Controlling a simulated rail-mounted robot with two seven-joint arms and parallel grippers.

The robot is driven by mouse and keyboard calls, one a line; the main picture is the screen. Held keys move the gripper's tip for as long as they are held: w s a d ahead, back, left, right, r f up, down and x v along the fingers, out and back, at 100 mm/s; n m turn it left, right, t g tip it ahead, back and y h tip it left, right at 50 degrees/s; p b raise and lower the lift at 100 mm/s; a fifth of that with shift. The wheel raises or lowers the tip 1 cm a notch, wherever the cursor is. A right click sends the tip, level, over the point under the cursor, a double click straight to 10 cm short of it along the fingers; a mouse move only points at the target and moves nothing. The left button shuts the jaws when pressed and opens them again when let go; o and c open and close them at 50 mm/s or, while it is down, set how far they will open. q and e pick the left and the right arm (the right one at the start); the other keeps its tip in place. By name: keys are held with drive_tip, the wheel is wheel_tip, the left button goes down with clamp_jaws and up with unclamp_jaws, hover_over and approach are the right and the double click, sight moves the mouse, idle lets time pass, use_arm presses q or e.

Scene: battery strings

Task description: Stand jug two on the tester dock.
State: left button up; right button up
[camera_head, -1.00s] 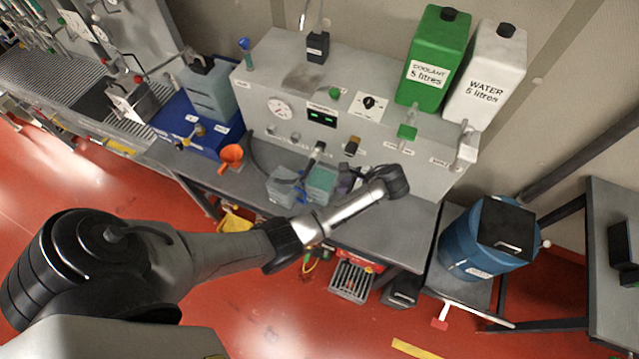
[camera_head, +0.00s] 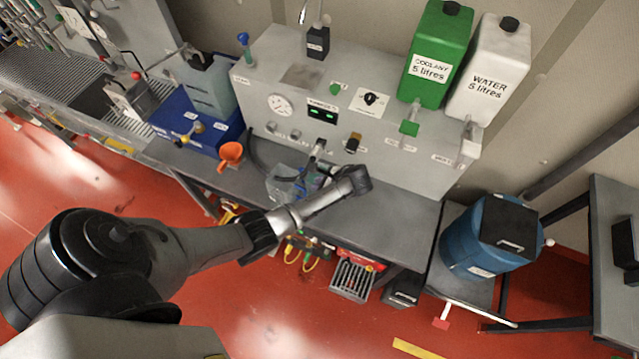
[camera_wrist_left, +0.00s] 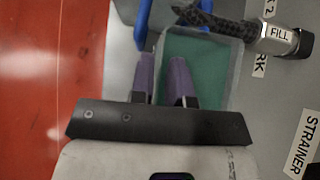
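A jug with green liquid (camera_wrist_left: 205,70) fills the middle of the left wrist view. In the head view it is mostly hidden by my left arm; a bit shows (camera_head: 313,179). I cannot read which number it bears. My left gripper (camera_wrist_left: 163,62) has two purple fingers apart at this jug's left edge, one beside it and one overlapping it. No firm hold shows. Its fingertips are largely hidden in the head view. A clear jug (camera_head: 281,186) stands just left of it on the bench. I cannot identify the tester dock for certain. My right gripper is out of view.
The grey tester (camera_head: 330,100) stands behind the jugs. A hose with a FILL fitting (camera_wrist_left: 278,38) reaches over the green jug. An orange funnel (camera_head: 230,153) and a blue tray (camera_head: 180,150) lie left. Bare bench (camera_head: 400,215) shows right.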

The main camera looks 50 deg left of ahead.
use_arm(q)
drive_tip(key=shift+x, duration=0.85)
drive_tip(key=shift+c, duration=0.5)
clamp_jaws()
drive_tip(key=shift+w+r, duration=0.1)
